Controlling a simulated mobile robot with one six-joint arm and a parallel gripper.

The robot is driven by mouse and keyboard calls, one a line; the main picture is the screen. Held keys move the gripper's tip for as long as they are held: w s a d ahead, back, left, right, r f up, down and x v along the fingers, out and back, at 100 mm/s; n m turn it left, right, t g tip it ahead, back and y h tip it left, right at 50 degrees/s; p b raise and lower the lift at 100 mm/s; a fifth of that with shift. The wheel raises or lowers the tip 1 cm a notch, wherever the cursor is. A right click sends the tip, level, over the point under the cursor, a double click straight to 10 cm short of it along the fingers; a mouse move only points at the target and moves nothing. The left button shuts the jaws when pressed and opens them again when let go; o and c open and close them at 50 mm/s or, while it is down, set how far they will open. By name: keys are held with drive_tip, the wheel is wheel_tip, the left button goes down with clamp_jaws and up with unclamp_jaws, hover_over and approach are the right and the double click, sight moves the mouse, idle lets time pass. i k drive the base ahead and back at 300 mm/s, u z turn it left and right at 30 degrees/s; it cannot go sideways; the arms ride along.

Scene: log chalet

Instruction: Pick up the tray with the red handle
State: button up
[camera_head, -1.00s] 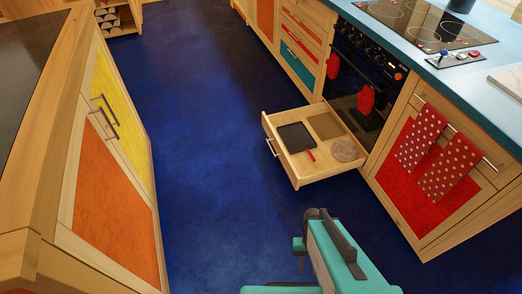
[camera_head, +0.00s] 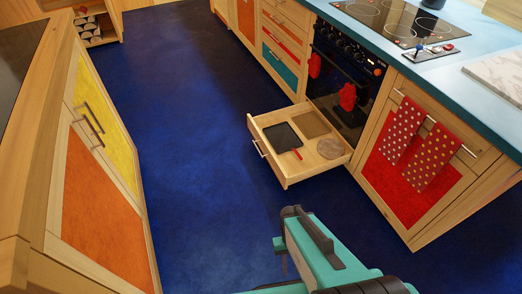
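The dark tray with the red handle (camera_head: 283,137) lies flat in an open wooden drawer (camera_head: 318,164) under the oven. Its short red handle (camera_head: 299,155) points toward the drawer's front right. A brown rectangular board (camera_head: 312,123) and a round tan item (camera_head: 331,148) lie beside it in the drawer. My teal arm shows at the bottom of the view, short of the drawer. I cannot make out my gripper's fingers, and nothing touches the tray.
The oven (camera_head: 340,75) with red mitts stands behind the drawer. A cabinet with dotted towels (camera_head: 418,150) stands to the right. A counter with orange and yellow doors (camera_head: 103,230) lines the left. The blue floor (camera_head: 190,130) between them is clear.

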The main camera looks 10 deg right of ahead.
sight(282, 136)
drive_tip(key=z, duration=0.05)
drive_tip(key=i, duration=1)
drive_tip(key=u, duration=0.05)
